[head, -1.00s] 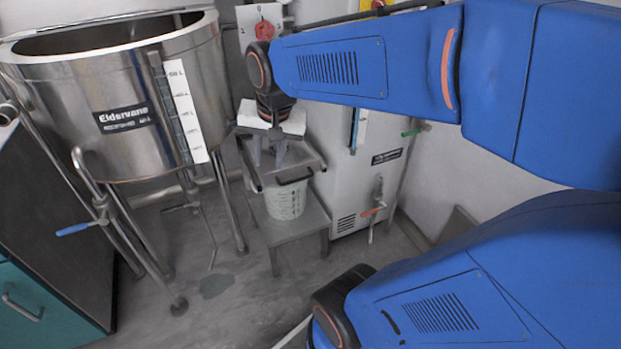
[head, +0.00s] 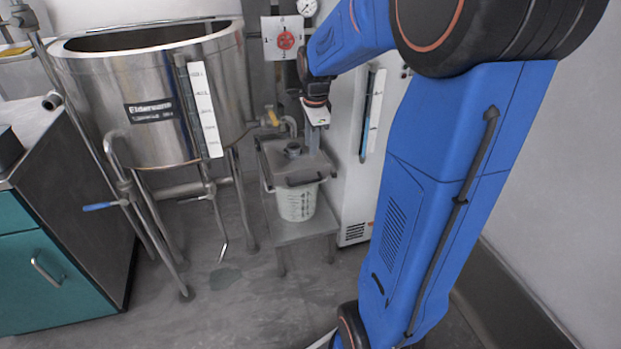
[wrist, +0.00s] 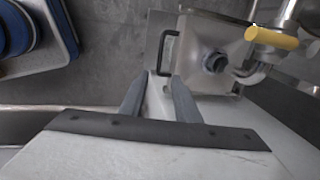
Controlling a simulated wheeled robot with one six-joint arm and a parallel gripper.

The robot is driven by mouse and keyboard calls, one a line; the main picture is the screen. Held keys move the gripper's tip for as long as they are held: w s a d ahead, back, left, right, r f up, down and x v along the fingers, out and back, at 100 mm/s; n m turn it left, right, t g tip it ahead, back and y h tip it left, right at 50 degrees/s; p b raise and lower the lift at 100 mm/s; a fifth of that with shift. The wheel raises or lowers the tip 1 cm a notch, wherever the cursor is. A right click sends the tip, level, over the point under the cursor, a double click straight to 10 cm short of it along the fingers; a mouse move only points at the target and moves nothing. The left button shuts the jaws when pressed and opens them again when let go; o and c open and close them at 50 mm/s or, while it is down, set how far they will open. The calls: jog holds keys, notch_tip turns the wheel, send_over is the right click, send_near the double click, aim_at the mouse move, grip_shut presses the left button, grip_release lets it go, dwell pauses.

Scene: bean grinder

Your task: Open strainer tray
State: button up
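The strainer tray (head: 275,158) is a shallow metal tray with a dark round fitting on top and a black bar handle (head: 305,181) at its front. It sits above a white marked bucket (head: 297,203) on a low metal stand. My gripper (head: 314,140) is above the tray's right side, pointing down. In the wrist view the fingers of my gripper (wrist: 158,98) are apart, with nothing between them. The tray (wrist: 197,30) and its handle (wrist: 166,52) lie beyond the fingertips in that view, and no contact with the handle shows.
A large steel vat (head: 150,100) on legs stands left of the tray. A pipe with a yellow-handled valve (head: 272,116) is close behind it, also shown in the wrist view (wrist: 270,38). A white cabinet (head: 352,150) is at the right. The floor in front is clear.

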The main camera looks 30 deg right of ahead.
aim_at(308, 183)
jog(key=w+f, duration=0.1)
jog(key=f, duration=0.4)
jog(key=w+f, duration=0.1)
jog(key=f, duration=0.4)
jog(key=w+f, duration=0.1)
jog(key=f, duration=0.5)
jog(key=shift+d, duration=0.4)
jog(key=shift+c, duration=0.2)
grip_shut()
